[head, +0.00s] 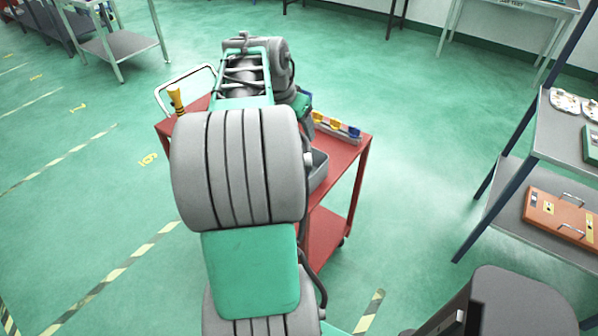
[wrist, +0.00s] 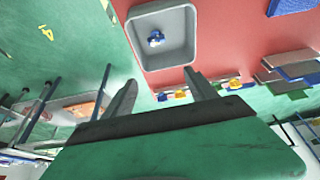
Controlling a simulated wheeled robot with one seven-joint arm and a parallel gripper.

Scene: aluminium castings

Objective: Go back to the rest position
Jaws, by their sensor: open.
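My gripper (wrist: 160,77) is open, with its two fingers spread apart and nothing between them in the wrist view. In the head view my own arm hides it. It is over the red cart (head: 345,152), whose red top also shows in the wrist view (wrist: 228,38). A grey bin (wrist: 172,22) on the cart lies just beyond the fingertips in that picture, with a small blue and white piece (wrist: 156,38) inside. The bin shows partly behind my arm in the head view (head: 319,168).
A shelf with an orange case (head: 561,216) is at the right. Open green floor (head: 420,130) lies between cart and shelf.

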